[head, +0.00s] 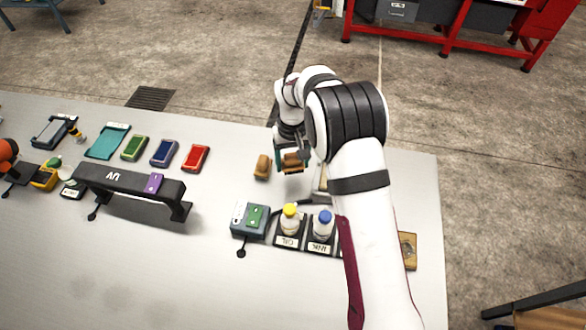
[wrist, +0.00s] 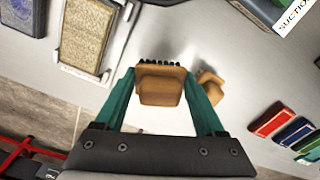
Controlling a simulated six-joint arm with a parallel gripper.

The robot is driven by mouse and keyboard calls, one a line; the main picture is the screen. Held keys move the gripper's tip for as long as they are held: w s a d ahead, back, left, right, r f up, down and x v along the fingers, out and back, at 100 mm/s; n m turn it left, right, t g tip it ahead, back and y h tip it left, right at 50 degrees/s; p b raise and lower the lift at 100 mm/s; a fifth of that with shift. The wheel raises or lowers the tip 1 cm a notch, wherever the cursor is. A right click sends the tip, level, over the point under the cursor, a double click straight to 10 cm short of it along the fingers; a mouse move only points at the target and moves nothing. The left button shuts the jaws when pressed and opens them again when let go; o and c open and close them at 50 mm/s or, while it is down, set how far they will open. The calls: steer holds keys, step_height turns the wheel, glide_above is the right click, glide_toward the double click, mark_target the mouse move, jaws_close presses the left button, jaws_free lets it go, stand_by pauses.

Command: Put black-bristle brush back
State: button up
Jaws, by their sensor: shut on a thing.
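The black-bristle brush (wrist: 161,84) has a tan wooden body, with a row of black bristles along its far edge in the wrist view. My gripper (wrist: 163,90), with teal fingers, is shut on it. In the head view my gripper (head: 291,158) points down over the table's far right part, with the brush (head: 292,163) between its fingers. I cannot tell how far the brush is above the table. A second tan wooden block or brush (head: 262,167) lies just left of it; it also shows in the wrist view (wrist: 211,86), with its bristles not clear.
Bottles with yellow (head: 290,212) and blue (head: 323,218) caps stand in black holders nearer me, beside a grey box (head: 240,222). Red (head: 195,158), blue and green pads lie left. A patterned mat piece (wrist: 86,35) sits on a pale labelled plate. My arm hides part of the table.

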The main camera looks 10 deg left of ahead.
mark_target(293, 170)
steer(key=shift+f, duration=1.85)
steer(key=shift+f, duration=0.1)
steer(key=o, duration=1.4)
